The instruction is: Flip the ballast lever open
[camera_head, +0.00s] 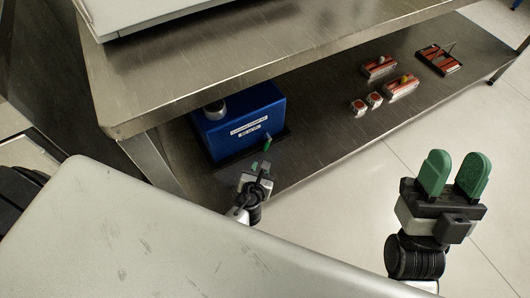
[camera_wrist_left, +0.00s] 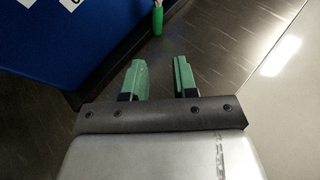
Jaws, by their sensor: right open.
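The ballast is a blue box (camera_head: 240,121) with white labels on the lower metal shelf in the head view. Its green lever (camera_head: 267,143) sticks up at its front right corner. In the left wrist view the lever (camera_wrist_left: 157,19) shows at the top, beside the blue box (camera_wrist_left: 75,40). My left gripper (camera_wrist_left: 159,78) is open and empty, its green fingertips pointing toward the lever but apart from it. In the head view the left gripper (camera_head: 257,172) is small, just in front of the lever. My right gripper (camera_head: 453,174) is open and empty, away over the floor.
The upper metal table (camera_head: 220,60) overhangs the lower shelf (camera_head: 330,125). Red-topped blocks (camera_head: 379,67) and a small dark tray (camera_head: 437,60) sit further right on that shelf. The shelf between the ballast and these blocks is clear. Pale tiled floor (camera_head: 340,210) lies in front.

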